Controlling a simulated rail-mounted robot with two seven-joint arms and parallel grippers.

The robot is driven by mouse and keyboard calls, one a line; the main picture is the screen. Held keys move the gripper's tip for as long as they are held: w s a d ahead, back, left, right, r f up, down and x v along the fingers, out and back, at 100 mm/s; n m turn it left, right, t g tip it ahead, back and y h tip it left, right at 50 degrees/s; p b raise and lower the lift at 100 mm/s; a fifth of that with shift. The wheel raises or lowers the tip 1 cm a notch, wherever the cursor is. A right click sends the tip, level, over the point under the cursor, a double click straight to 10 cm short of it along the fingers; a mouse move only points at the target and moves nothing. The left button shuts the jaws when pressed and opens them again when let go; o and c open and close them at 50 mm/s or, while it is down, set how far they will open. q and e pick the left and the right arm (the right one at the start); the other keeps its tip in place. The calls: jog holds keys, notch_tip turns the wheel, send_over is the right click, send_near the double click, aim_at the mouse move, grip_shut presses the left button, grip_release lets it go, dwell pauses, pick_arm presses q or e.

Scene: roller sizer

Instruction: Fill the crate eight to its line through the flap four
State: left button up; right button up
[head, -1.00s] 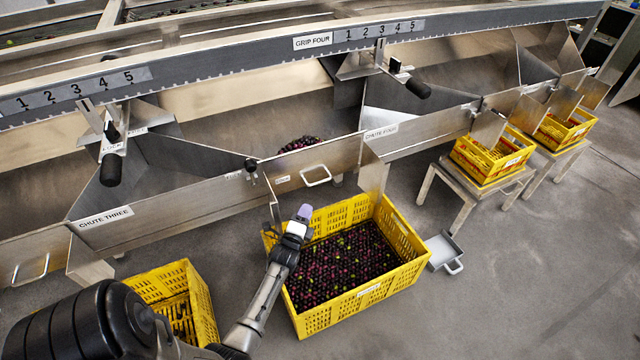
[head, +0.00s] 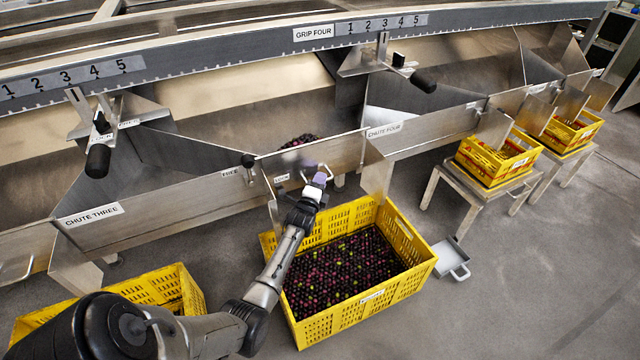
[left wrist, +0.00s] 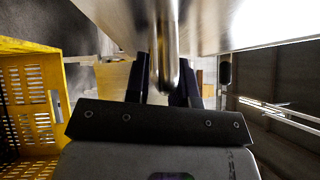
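The metal flap (head: 345,155) with a bar handle (head: 326,168) stands beside the CHUTE FOUR label and looks closed. A yellow crate (head: 418,262) below it holds many dark purple, red and some green fruits (head: 345,270). Its front label is too small to read, and I cannot make out a fill line. More fruit (head: 298,142) lies behind the flap. My left gripper (head: 317,182) is at the handle. In the left wrist view the metal bar (left wrist: 165,45) lies between its dark fingers (left wrist: 163,82); whether they clamp it is unclear. My right gripper is out of view.
Another yellow crate (head: 190,292) stands at lower left, partly behind my arm. Two yellow crates (head: 490,165) (head: 570,135) stand on stools at right. A grey scoop-like pan (head: 450,258) lies on the floor beside the filled crate. The floor at lower right is clear.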

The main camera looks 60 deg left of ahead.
pick_arm(q)
grip_shut()
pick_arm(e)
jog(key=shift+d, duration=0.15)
